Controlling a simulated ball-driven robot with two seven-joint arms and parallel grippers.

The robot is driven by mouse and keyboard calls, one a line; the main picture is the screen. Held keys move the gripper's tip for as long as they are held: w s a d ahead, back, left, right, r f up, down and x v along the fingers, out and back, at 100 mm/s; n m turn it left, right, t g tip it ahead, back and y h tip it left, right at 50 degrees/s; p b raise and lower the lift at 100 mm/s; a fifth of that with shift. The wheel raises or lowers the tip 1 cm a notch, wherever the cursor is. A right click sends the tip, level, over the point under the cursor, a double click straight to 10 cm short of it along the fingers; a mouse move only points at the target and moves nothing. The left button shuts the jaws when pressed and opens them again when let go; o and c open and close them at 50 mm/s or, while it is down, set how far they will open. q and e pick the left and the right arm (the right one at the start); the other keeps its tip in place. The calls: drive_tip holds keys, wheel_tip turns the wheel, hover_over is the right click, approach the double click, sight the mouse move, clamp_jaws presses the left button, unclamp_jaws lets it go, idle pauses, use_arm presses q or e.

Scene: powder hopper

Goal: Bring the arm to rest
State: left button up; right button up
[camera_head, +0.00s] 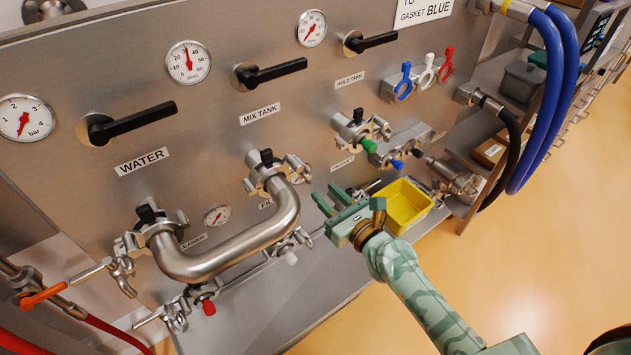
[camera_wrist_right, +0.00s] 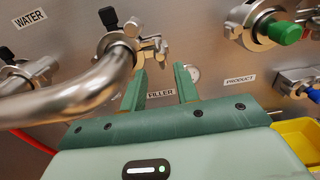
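My right gripper (camera_head: 329,197) is in front of the steel panel, to the right of the bent steel pipe (camera_head: 235,250) and left of the yellow bin (camera_head: 408,203). In the right wrist view its two green fingers (camera_wrist_right: 161,86) stand apart with nothing between them, so it is open and empty. The FILLER label (camera_wrist_right: 160,93) shows on the panel behind the gap. My right arm reaches in from the lower right. The bent pipe passes close to the left finger in the right wrist view; I cannot tell the exact gap. My left gripper is not in view.
The panel carries black-handled valves (camera_head: 270,74), gauges and a port with a green cap (camera_head: 369,146). A steel ledge (camera_head: 270,312) runs below. Blue hoses (camera_head: 555,100) hang at the right. The orange floor at lower right is open.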

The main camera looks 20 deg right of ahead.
drive_tip(key=shift+v, duration=0.8)
